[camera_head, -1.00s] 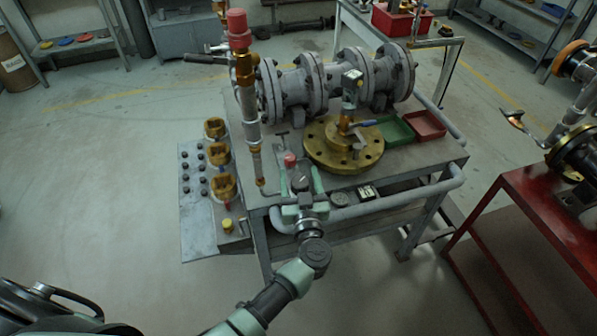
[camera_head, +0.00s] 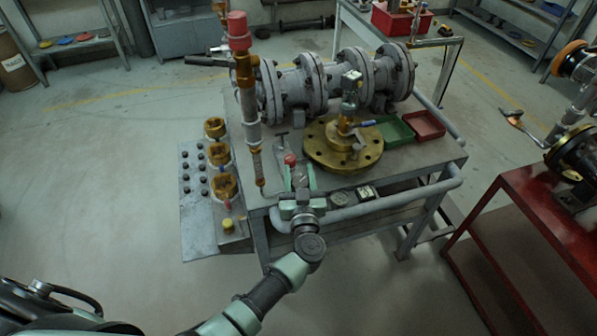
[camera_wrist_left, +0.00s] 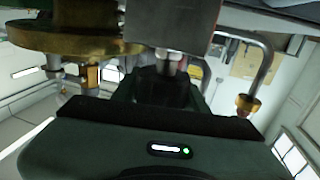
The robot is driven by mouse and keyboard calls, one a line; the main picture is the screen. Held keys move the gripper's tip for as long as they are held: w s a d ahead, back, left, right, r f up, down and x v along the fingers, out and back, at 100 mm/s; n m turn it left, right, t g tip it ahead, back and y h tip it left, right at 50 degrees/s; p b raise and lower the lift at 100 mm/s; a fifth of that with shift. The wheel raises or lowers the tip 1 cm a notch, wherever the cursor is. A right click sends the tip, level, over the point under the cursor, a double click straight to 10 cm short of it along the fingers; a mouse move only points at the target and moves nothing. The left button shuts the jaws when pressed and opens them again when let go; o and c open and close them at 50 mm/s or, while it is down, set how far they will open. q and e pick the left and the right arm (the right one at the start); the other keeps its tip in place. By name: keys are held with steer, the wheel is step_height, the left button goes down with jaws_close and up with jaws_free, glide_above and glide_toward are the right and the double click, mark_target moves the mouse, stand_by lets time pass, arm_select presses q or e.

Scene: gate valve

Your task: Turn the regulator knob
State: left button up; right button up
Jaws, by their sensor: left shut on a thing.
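My left gripper (camera_head: 298,180) is at the front edge of the grey workbench (camera_head: 375,215), its two pale green fingers pointing away from me. The fingers are closed around a dark part that looks like the regulator knob (camera_wrist_left: 165,90). In the left wrist view this part sits below a metal nut and a grey block (camera_wrist_left: 170,25). In the head view the gripper mostly hides it, so its turn angle cannot be read. A small red cap (camera_head: 290,159) shows just beyond the fingertips. My right gripper is not in view.
A brass flange (camera_head: 325,158) with a valve stands right of the gripper. A tall pipe with a red top (camera_head: 238,30) rises on the left. Gauges (camera_head: 340,199) sit on the bench front. A red table (camera_head: 535,230) stands at right.

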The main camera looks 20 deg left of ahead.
arm_select(q)
steer(key=m+h+p, duration=0.1)
steer(key=m+t+h+p, duration=0.1)
steer(key=h, duration=0.1)
steer(key=shift+d+r, duration=0.15)
steer(key=m+h, duration=0.1)
steer(key=h, duration=0.1)
steer(key=shift+w+d+m+h+p, duration=0.1)
steer(key=shift+d+m+h+p, duration=0.1)
steer(key=shift+m+h+p, duration=0.15)
steer(key=shift+d+f+m+h, duration=0.2)
steer(key=shift+m+h, duration=0.25)
steer(key=shift+h, duration=0.3)
steer(key=shift+f+m+h+b, duration=0.15)
steer(key=shift+m+h+b, duration=0.35)
steer(key=shift+h+b, duration=0.1)
steer(key=m+h+b, duration=0.2)
steer(key=h+b, duration=0.1)
steer(key=d+m+g+h+b, duration=0.1)
steer(key=h+b, duration=0.2)
steer(key=b, duration=0.1)
steer(key=shift+f+m, duration=0.1)
steer(key=shift+m, duration=0.3)
steer(key=shift+d+m+g+h+b, duration=0.2)
steer(key=shift+m+g+h+b, duration=0.2)
steer(key=shift+b, duration=0.55)
steer(key=shift+r, duration=0.3)
